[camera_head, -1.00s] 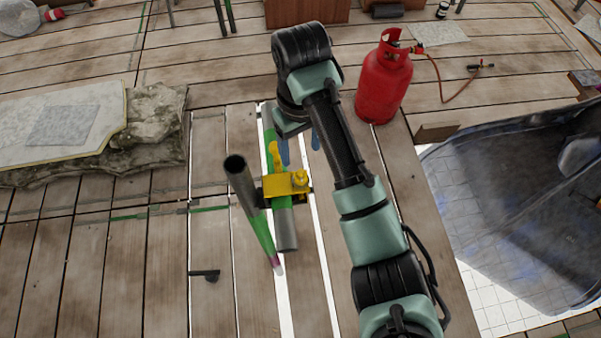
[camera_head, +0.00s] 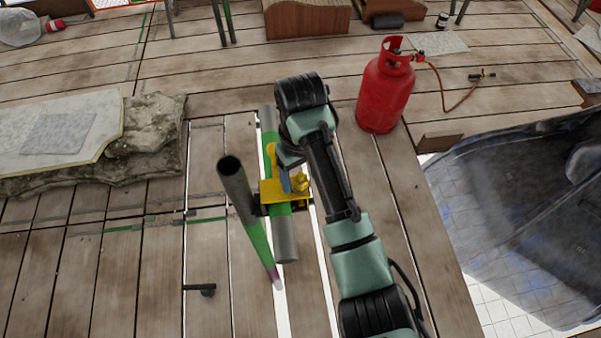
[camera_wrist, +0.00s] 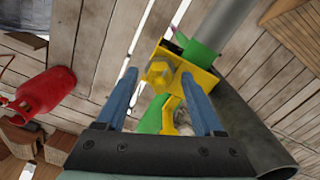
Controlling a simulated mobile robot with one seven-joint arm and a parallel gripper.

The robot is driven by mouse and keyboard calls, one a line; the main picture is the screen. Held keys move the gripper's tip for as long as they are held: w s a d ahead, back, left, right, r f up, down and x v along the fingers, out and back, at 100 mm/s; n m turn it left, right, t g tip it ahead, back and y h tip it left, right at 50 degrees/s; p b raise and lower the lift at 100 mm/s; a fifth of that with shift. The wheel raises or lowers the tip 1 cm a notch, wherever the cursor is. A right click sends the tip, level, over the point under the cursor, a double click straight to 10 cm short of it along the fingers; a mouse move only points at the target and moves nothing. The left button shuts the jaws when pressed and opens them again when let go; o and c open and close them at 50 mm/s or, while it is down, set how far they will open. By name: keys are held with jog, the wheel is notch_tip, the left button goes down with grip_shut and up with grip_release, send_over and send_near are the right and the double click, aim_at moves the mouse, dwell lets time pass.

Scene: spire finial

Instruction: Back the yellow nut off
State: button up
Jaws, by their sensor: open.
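The yellow nut (camera_wrist: 157,72) sits on a yellow clamp (camera_wrist: 180,54). The nut also shows in the head view (camera_head: 301,182), at the right end of the clamp (camera_head: 270,192). The clamp is around a grey and green tube (camera_head: 286,239), with a second tube (camera_head: 232,184) beside it. My gripper (camera_wrist: 159,79) is open, with blue fingers apart. In the wrist view the nut appears between the fingertips; I cannot tell whether they touch it. The yellow handle-like piece (camera_wrist: 170,115) lies between the fingers, lower in the picture. My wrist partly hides the clamp in the head view.
A red gas cylinder (camera_head: 385,90) with a hose stands to the right. A stone slab (camera_head: 60,135) lies at the left. A small dark bracket (camera_head: 201,290) lies on the planks. A dark sheet-lined opening (camera_head: 520,210) is at the right. Planks between are mostly clear.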

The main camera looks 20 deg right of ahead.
grip_shut()
jog(key=shift+n, duration=0.3)
jog(key=n+p, duration=0.2)
jog(key=shift+r+n, duration=0.15)
jog(key=shift+n, duration=0.25)
jog(key=n+p, duration=0.2)
jog(key=n, duration=0.3)
jog(key=n+p, duration=0.2)
jog(key=n, duration=0.2)
jog(key=shift+n, duration=0.4)
jog(key=n+p, duration=0.1)
jog(key=n, duration=0.3)
jog(key=shift+n, duration=0.4)
